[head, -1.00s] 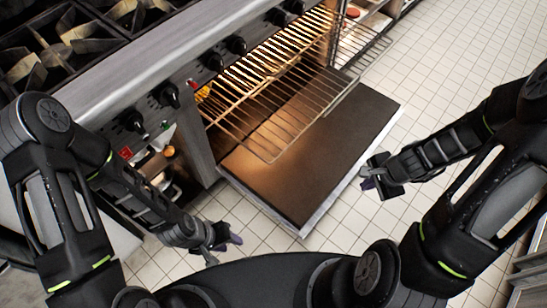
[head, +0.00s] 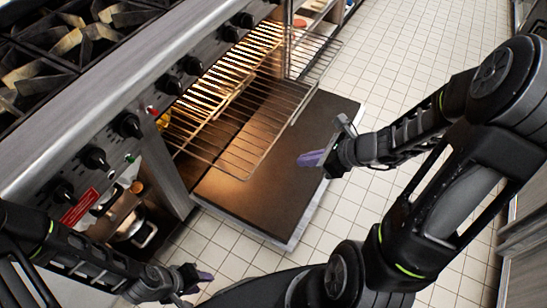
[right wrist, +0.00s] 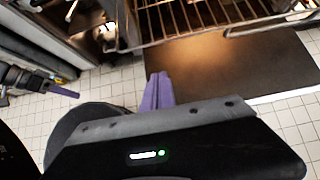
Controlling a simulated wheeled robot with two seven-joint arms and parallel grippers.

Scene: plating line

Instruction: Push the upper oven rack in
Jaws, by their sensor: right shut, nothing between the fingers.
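The upper oven rack (head: 248,128), a wire grid, sticks out of the lit oven over the lowered door. It also shows at the top of the right wrist view (right wrist: 190,20). My right gripper (head: 312,158), with purple fingers, is shut and empty, just right of the rack's front corner; a gap seems to separate them. Its fingers also show in the right wrist view (right wrist: 158,92). My left gripper (head: 198,281) is low, near the bottom edge, away from the rack. Its finger opening is too small to tell.
The oven door (head: 285,185) lies open below the rack. The stove's knob panel (head: 130,125) runs along the left. A pot (head: 135,225) stands in an opening below the panel. Tiled floor (head: 385,70) lies clear to the right.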

